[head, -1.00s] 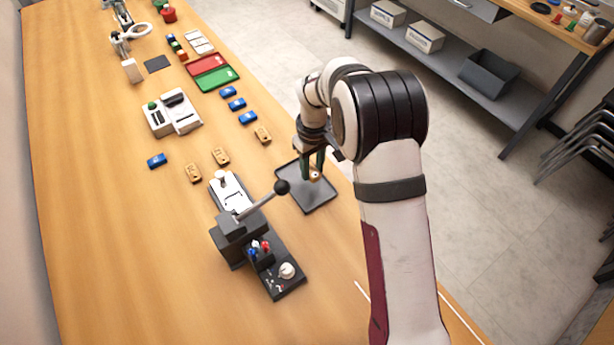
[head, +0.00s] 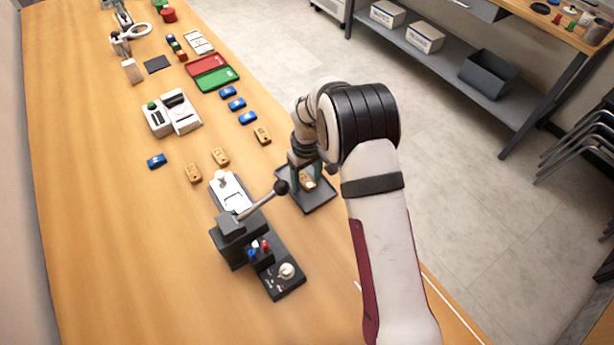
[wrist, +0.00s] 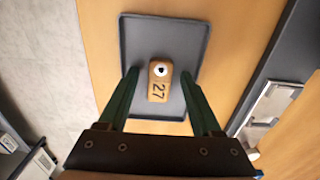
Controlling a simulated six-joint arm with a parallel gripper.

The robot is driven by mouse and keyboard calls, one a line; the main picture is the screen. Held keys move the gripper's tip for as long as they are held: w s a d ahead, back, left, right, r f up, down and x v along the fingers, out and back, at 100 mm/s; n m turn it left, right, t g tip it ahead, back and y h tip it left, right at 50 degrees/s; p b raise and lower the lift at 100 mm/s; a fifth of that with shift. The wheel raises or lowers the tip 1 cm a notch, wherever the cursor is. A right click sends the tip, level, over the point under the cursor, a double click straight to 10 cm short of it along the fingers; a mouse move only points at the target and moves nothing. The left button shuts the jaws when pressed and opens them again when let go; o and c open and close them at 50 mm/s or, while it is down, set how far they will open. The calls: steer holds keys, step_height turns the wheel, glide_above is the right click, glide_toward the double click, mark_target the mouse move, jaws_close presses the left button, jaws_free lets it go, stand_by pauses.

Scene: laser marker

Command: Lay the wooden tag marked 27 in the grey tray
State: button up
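The wooden tag marked 27 (wrist: 158,88) lies in the grey tray (wrist: 190,30), with its number and a dark-centred white ring showing in the wrist view. In the head view the tag (head: 308,184) shows small, partly behind my gripper, on the tray (head: 321,201). My gripper (wrist: 158,73) is open, with one green finger on each side of the tag and a clear gap to both. In the head view my gripper (head: 305,181) is over the tray.
A lever machine (head: 231,232) with a dark ball-ended handle (head: 281,187) stands just left of the tray. Other wooden tags (head: 220,156) and blue tags (head: 247,117) lie farther back.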

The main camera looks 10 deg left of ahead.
mark_target(308, 183)
step_height(308, 183, up, 12)
steer(key=r, duration=0.1)
steer(key=s+d+r+m, duration=0.3)
steer(key=s+d+r, duration=0.1)
steer(key=d+r, duration=0.1)
steer(key=s+d+r+m+y, duration=0.1)
steer(key=s+d+r+m, duration=0.25)
steer(key=s, duration=0.25)
steer(key=s+d+r+m, duration=0.2)
steer(key=s+d, duration=0.2)
steer(key=s, duration=0.2)
steer(key=s+d+f+m, duration=0.2)
steer(key=s+m, duration=0.4)
steer(key=s, duration=0.8)
steer(key=shift+d+f+y, duration=0.2)
steer(key=shift+d+y, duration=0.2)
steer(key=shift+d, duration=0.1)
